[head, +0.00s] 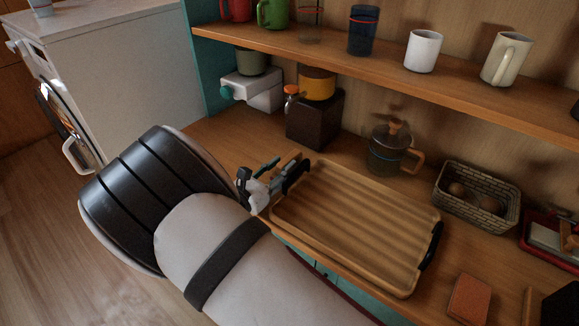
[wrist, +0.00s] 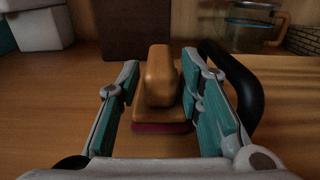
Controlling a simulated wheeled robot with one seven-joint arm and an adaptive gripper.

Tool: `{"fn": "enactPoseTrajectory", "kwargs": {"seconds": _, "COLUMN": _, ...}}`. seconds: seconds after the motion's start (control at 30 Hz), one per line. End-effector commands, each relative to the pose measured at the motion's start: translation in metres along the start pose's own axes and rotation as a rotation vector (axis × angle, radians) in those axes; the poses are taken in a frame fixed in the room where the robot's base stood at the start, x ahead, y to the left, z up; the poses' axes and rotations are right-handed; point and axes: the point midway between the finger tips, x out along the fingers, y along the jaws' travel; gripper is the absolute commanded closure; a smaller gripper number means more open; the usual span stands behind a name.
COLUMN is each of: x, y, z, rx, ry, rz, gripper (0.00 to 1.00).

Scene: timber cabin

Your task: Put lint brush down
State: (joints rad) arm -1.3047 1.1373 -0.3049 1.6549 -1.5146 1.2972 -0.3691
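The lint brush (wrist: 160,80) has a rounded wooden handle and a dark red base. In the wrist view it sits upright between my gripper's fingers (wrist: 161,62), with its base at counter level. A narrow gap shows between each finger and the handle, so the gripper looks open around it. In the head view my gripper (head: 266,178) is low over the counter at the left end of the tray, and the brush is mostly hidden there.
A ribbed wooden tray (head: 350,215) with black handles lies just right of my gripper. Behind stand a dark block (head: 313,122), a glass teapot (head: 388,155) and a wicker basket (head: 490,205). A shelf (head: 400,62) with mugs hangs above. Some counter left of the gripper is bare.

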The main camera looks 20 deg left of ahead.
Motion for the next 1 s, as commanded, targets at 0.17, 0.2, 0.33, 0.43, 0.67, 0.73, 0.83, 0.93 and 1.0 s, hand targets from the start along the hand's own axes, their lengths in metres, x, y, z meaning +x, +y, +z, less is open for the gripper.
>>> {"fn": "enactPoseTrajectory", "kwargs": {"seconds": 0.17, "x": 0.011, "y": 0.0, "z": 0.0, "rx": 0.001, "ry": 0.001, "rz": -0.002, "gripper": 0.67}}
{"fn": "enactPoseTrajectory", "kwargs": {"seconds": 0.2, "x": 0.016, "y": 0.0, "z": 0.0, "rx": 0.001, "ry": 0.001, "rz": -0.002, "gripper": 0.67}}
{"fn": "enactPoseTrajectory", "kwargs": {"seconds": 0.33, "x": 0.036, "y": -0.001, "z": 0.0, "rx": 0.001, "ry": 0.0, "rz": -0.003, "gripper": 0.67}}
{"fn": "enactPoseTrajectory", "kwargs": {"seconds": 0.43, "x": 0.049, "y": 0.0, "z": 0.0, "rx": 0.0, "ry": 0.0, "rz": -0.001, "gripper": 0.67}}
{"fn": "enactPoseTrajectory", "kwargs": {"seconds": 0.67, "x": 0.056, "y": 0.0, "z": 0.0, "rx": 0.0, "ry": 0.001, "rz": 0.0, "gripper": 0.67}}
{"fn": "enactPoseTrajectory", "kwargs": {"seconds": 0.73, "x": 0.056, "y": 0.0, "z": 0.0, "rx": 0.0, "ry": 0.001, "rz": 0.0, "gripper": 0.69}}
{"fn": "enactPoseTrajectory", "kwargs": {"seconds": 0.83, "x": 0.056, "y": 0.0, "z": 0.0, "rx": 0.0, "ry": 0.001, "rz": 0.0, "gripper": 0.92}}
{"fn": "enactPoseTrajectory", "kwargs": {"seconds": 0.93, "x": 0.056, "y": 0.0, "z": 0.0, "rx": 0.0, "ry": 0.001, "rz": 0.0, "gripper": 1.0}}
{"fn": "enactPoseTrajectory", "kwargs": {"seconds": 1.0, "x": 0.056, "y": 0.0, "z": 0.0, "rx": 0.0, "ry": 0.0, "rz": 0.0, "gripper": 1.0}}
